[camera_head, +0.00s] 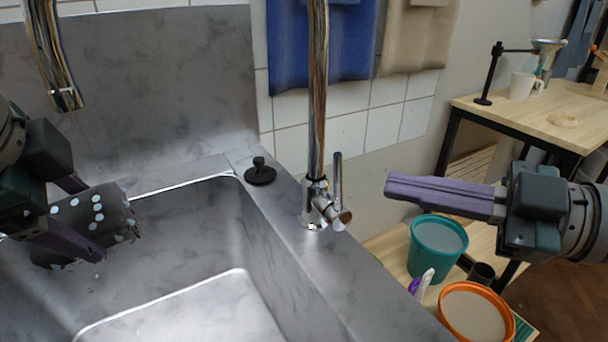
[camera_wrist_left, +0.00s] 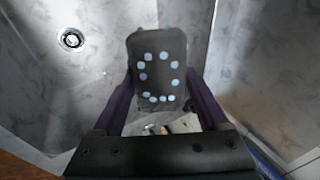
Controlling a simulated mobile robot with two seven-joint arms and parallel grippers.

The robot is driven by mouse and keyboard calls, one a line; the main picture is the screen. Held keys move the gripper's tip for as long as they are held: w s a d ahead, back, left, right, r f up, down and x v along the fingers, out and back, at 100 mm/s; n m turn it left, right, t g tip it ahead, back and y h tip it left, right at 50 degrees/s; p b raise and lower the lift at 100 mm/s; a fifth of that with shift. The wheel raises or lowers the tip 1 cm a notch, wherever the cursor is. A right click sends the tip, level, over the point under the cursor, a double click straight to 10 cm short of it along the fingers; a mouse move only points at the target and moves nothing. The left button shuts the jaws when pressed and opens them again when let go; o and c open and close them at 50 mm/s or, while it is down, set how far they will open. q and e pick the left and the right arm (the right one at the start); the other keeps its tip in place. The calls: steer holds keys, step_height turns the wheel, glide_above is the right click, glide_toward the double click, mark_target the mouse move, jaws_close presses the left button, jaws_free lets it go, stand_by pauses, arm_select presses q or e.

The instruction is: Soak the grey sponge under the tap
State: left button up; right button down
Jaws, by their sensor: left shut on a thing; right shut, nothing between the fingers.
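The grey sponge (camera_head: 108,212), dark with pale blue dots, is held between the purple fingers of my left gripper (camera_head: 85,218), over the sink basin. It also shows in the left wrist view (camera_wrist_left: 157,70), squeezed between both fingers. The chrome tap (camera_head: 318,95) rises from the sink's right ledge; its spout end (camera_head: 66,98) hangs at the upper left, above the sponge in the picture. Its lever (camera_head: 337,182) points up. I see no clear stream of water. My right gripper (camera_head: 390,188) is shut and empty, right of the lever and apart from it.
The steel sink (camera_head: 285,235) has a black plug (camera_head: 260,172) on its back ledge; the drain (camera_wrist_left: 72,39) is uncovered. A teal bucket (camera_head: 437,247) and an orange bucket (camera_head: 473,312) stand below my right gripper. A wooden table (camera_head: 520,105) with a white mug (camera_head: 521,87) is behind.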

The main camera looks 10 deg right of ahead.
mark_target(342, 169)
steer(key=s+a+n+t, duration=0.15)
steer(key=s+n, duration=0.25)
steer(key=n, duration=0.9)
steer(key=w+a, duration=0.4)
steer(key=w, duration=0.4)
steer(key=shift+w+f+h, duration=0.3)
steer(key=shift+f+h, duration=0.1)
steer(key=shift+d+g, duration=0.1)
steer(key=shift+g, duration=0.15)
arm_select(q)
steer(key=shift+s+a, duration=0.1)
arm_select(e)
steer(key=shift+w+d, duration=0.2)
steer(key=shift+d, duration=0.3)
steer(key=shift+w+d, duration=0.15)
steer(key=shift+d, duration=0.3)
